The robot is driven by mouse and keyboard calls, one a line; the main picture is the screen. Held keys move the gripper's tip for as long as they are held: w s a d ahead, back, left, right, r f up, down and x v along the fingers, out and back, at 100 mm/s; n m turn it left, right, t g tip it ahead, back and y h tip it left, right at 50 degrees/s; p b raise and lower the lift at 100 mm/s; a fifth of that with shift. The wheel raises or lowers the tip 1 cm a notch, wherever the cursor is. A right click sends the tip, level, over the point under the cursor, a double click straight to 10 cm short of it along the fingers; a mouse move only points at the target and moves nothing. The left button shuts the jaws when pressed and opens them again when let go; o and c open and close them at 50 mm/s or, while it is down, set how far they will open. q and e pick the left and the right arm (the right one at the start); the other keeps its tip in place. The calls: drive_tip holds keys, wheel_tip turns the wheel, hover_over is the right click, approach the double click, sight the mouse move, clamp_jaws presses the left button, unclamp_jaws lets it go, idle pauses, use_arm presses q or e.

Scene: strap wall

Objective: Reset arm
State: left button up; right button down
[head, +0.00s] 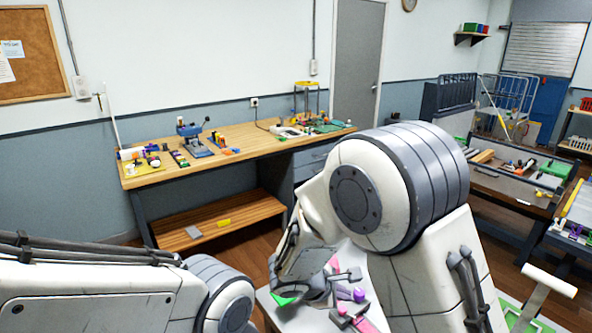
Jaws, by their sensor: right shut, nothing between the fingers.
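My right arm (400,195) fills the middle right of the head view, bent at a large white and grey joint. Its wrist hangs down over a pale table (345,250). My right gripper (346,275) is shut and empty, low over that table and close to pink and purple items; I cannot tell whether it touches them. My left arm (90,290) lies across the lower left corner, and its gripper is out of view.
A wooden workbench (245,148) with a blue tool (195,140) and several small parts stands against the back wall. Some wooden floor is clear.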

drive_tip(key=s+a+r+m+g+y, duration=0.1)
drive_tip(key=s+a+r+m+y, duration=0.1)
drive_tip(key=s, duration=0.6)
drive_tip(key=s+a+r+m+g+y, duration=0.2)
drive_tip(key=s+a+r+m+y, duration=0.1)
drive_tip(key=s, duration=0.5)
drive_tip(key=s+a+r+m+g+y, duration=0.2)
drive_tip(key=s+a+r+m+y, duration=0.1)
drive_tip(key=s, duration=0.6)
